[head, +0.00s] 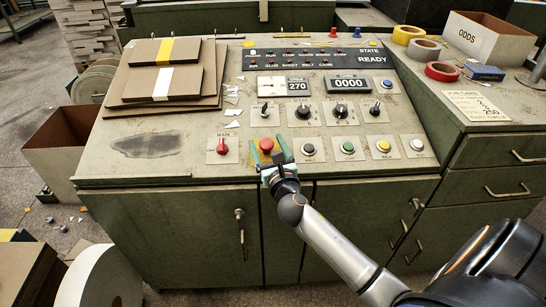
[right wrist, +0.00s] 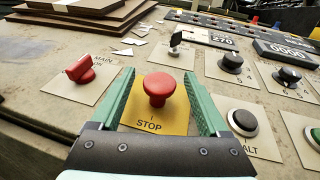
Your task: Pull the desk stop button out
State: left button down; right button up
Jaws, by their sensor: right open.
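The red desk stop button (right wrist: 157,88) is a mushroom head on a yellow plate (right wrist: 150,120) marked STOP. In the head view the stop button (head: 266,144) sits near the desk's front edge, right of the red main switch (head: 222,147). My right gripper (right wrist: 157,95) is open, its green fingers standing on either side of the button with gaps visible. In the head view the right gripper (head: 267,155) reaches in from the lower right and partly covers the plate. Whether the button is in or out I cannot tell. My left gripper is not in view.
A black button (right wrist: 242,122) on a plate is close beside the right finger. Green (head: 348,147), yellow (head: 383,146) and white (head: 417,145) buttons continue rightward. Knobs (head: 303,113) stand behind. Cardboard sheets (head: 160,85) lie at the desk's back left.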

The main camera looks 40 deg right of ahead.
jog(key=v, duration=1.2)
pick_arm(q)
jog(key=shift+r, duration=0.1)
pick_arm(e)
jog(key=shift+w, duration=0.15)
jog(key=s+a+f+m+g+y, duration=0.45)
jog(key=s+a+f+m, duration=0.4)
jog(key=m, duration=0.65)
jog(key=s+a+f+m+g+y, duration=0.5)
jog(key=a+f+m, duration=0.4)
jog(key=f+m, duration=0.45)
pick_arm(q)
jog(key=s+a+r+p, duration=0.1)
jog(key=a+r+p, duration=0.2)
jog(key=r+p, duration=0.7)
jog(key=p, duration=0.3)
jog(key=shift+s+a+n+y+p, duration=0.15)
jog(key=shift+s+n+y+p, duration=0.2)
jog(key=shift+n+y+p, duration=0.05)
pick_arm(e)
jog(key=s+d+r+m+t+h, duration=0.1)
jog(key=d+r, duration=0.3)
jog(key=r, duration=0.7)
jog(key=shift+s+r+m+t, duration=0.2)
jog(key=shift+s+m+t, duration=0.25)
jog(key=shift+s+m, duration=0.15)
